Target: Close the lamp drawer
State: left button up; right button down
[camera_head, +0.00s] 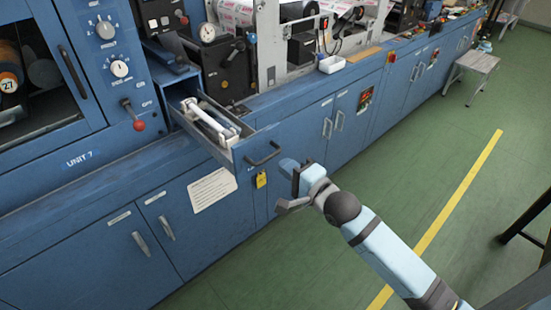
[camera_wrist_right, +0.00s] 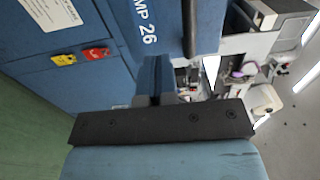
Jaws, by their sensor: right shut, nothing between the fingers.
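The lamp drawer (camera_head: 262,150) is a blue box with a dark bar handle, pulled open from the blue cabinet under the dial panel in the head view. White and grey lamp-like items (camera_head: 212,122) lie inside it. My right gripper (camera_head: 289,170) is shut and empty, just in front and to the right of the drawer front. In the right wrist view, the drawer front (camera_wrist_right: 152,28) shows part of a label ending in "MP 26", ahead of my gripper (camera_wrist_right: 157,92). I cannot tell whether they touch. My left gripper is not in view.
Blue cabinet doors with handles (camera_head: 168,228) run below the drawer. A yellow tag (camera_head: 261,180) hangs below the drawer. A red-knobbed lever (camera_head: 138,125) stands to its left. A grey step stool (camera_head: 472,68) is far right. The green floor (camera_head: 455,140) before the cabinets is clear.

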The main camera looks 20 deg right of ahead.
aim_at(269, 153)
jog(key=x, duration=0.4)
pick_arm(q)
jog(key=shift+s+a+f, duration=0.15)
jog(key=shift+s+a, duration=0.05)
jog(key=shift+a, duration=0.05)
pick_arm(e)
jog(key=shift+w, duration=0.15)
jog(key=shift+w+a, duration=0.1)
